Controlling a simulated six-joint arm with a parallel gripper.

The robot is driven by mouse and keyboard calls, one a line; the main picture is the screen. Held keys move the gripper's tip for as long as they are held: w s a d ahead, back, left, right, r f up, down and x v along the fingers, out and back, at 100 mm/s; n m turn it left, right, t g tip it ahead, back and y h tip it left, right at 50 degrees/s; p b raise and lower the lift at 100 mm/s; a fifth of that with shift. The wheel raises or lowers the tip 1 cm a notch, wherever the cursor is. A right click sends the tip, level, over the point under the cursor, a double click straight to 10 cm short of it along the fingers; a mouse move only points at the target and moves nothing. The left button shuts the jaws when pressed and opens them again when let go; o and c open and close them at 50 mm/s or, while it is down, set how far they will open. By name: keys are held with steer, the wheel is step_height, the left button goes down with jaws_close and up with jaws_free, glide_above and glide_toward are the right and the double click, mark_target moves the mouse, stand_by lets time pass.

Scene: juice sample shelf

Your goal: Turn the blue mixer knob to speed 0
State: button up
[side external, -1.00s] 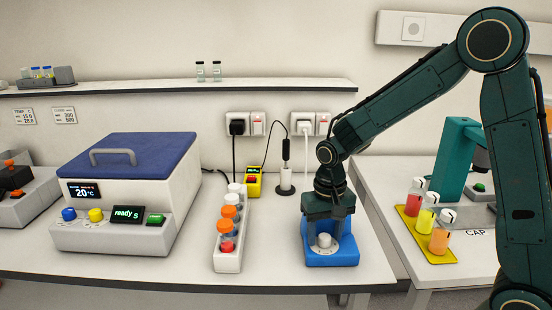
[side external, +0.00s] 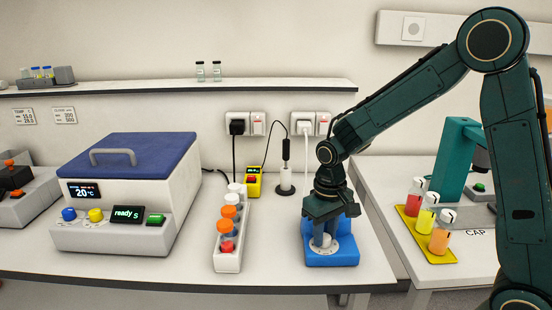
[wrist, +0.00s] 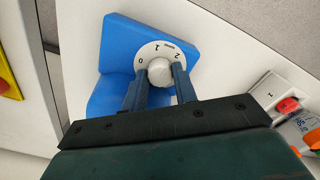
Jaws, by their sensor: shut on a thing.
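The blue mixer (side external: 343,255) stands near the front edge of the bench, below my arm. Its light knob (wrist: 160,72) sits on a white dial (wrist: 148,57) marked 0, 1 and 2 in the wrist view. My gripper (wrist: 158,84) is shut on the knob, one finger on each side of it. In the side view my gripper (side external: 324,238) points down onto the mixer's front. The knob's pointer cannot be made out, so its setting cannot be read.
A white rack (side external: 228,259) with several capped tubes stands left of the mixer. A white device with a blue lid (side external: 134,165) is farther left. A yellow tray (side external: 411,225) with three capped samples is on the right bench.

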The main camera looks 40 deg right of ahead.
steer(key=shift+n, duration=0.3)
steer(key=o, duration=1)
steer(key=shift+d+m, duration=0.1)
steer(key=shift+m, duration=0.3)
